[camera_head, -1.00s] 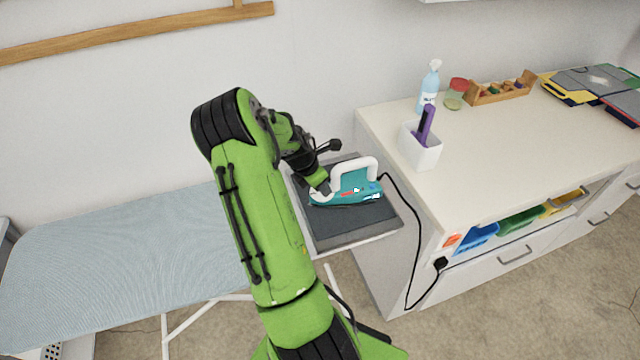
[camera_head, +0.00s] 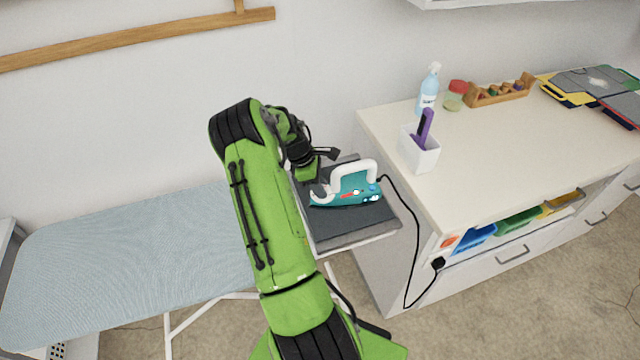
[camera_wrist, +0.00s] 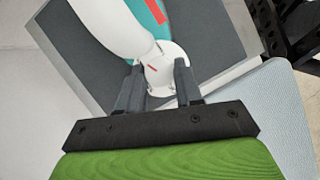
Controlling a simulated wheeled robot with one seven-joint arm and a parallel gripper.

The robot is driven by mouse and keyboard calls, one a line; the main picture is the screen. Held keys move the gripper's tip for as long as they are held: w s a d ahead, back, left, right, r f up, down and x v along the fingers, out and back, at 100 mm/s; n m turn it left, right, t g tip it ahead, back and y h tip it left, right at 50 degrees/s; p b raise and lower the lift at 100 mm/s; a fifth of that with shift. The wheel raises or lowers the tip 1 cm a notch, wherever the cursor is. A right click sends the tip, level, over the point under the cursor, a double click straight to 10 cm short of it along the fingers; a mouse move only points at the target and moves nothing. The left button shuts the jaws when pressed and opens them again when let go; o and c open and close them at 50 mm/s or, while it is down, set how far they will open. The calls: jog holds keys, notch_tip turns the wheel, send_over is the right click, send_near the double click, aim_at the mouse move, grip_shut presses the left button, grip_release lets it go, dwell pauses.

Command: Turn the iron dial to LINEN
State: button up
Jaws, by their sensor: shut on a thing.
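The iron (camera_head: 358,193), teal with a white handle, lies on the dark pad of the metal rest at the right end of the ironing board. The wrist view shows its white handle (camera_wrist: 112,22) and a round white dial (camera_wrist: 160,72) with a short red mark. My gripper (camera_wrist: 160,82) has its two grey fingers on either side of the dial, shut on it. In the head view my wrist hides most of the dial and the fingers. No dial lettering, LINEN included, can be read in either view.
The blue ironing board (camera_head: 130,250) extends left. A white counter (camera_head: 500,150) stands close on the right, with a white holder (camera_head: 418,155), a spray bottle (camera_head: 428,92) and a wooden tray (camera_head: 500,92). The iron's black cord (camera_head: 415,225) hangs down the counter's side.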

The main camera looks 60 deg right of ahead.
jog(key=shift+m+y, duration=0.3)
jog(key=shift+m, duration=0.3)
jog(key=o, duration=1)
jog(key=shift+o, duration=0.2)
jog(key=p+v, duration=0.2)
jog(key=v, duration=1.3)
jog(key=shift+w+r, duration=0.25)
jog(key=shift+r, duration=0.1)
